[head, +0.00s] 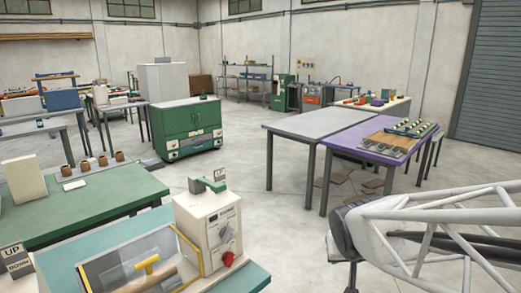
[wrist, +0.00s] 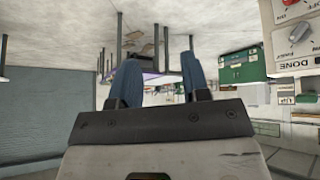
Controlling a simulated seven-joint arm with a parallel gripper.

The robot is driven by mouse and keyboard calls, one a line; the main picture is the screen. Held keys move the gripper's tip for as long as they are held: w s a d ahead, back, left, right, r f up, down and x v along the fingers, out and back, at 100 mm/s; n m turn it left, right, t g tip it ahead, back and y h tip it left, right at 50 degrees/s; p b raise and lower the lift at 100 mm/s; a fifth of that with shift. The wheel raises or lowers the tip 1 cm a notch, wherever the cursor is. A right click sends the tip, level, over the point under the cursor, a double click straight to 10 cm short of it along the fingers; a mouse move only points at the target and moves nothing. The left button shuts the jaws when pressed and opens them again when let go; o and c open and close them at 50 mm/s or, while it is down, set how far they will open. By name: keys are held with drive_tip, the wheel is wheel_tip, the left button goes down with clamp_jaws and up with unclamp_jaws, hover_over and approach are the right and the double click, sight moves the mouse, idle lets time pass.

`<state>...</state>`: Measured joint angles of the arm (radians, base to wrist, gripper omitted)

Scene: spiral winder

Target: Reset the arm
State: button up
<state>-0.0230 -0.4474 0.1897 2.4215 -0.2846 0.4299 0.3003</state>
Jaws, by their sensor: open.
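My gripper (wrist: 158,64) shows in the wrist view with two blue fingers apart and nothing between them. The wrist picture is upside down. The winder machine stands at the front of the head view, with a cream control box (head: 207,222), a red knob and a clear cover with a yellow handle (head: 146,265). The control box (wrist: 292,45) also shows at the upper right of the wrist view, apart from my fingers. A white lattice arm (head: 430,225) enters the head view from the right; its gripper end cannot be made out there.
A green table (head: 85,205) stands at left, with small brown cups (head: 102,160) on its far side. A green cabinet (head: 188,125) stands behind. A grey table (head: 312,122) and a purple table (head: 345,143) with a parts tray stand at right. Open floor (head: 262,205) lies between.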

drive_tip(key=s+r+g+y, duration=0.1)
drive_tip(key=s+r+g, duration=0.1)
drive_tip(key=s, duration=1.4)
drive_tip(key=shift+a+r+g, duration=0.3)
drive_tip(key=shift+r+g, duration=0.1)
drive_tip(key=shift+g, duration=0.5)
